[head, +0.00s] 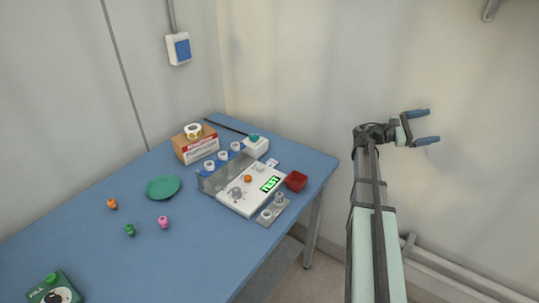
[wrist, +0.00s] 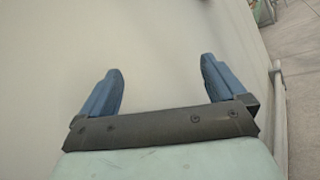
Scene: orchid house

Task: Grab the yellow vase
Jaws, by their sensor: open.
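I see no yellow vase that I can make out in either view. Small vase-like pieces stand on the blue table (head: 95,237) in the head view: an orange one (head: 112,204), a green one (head: 130,230) and a pink one (head: 163,222). My gripper (head: 432,127) is raised to the right of the table, in front of the wall and well apart from these pieces. In the wrist view my gripper (wrist: 162,85) has its two blue fingers spread wide, with nothing between them but pale wall behind.
A green plate (head: 163,187) lies near the table's middle. A white device with a lit display (head: 250,190), a red container (head: 296,181) and a cardboard box (head: 197,147) with a tape roll (head: 193,131) stand farther right and back. A green carton (head: 54,290) stands front left.

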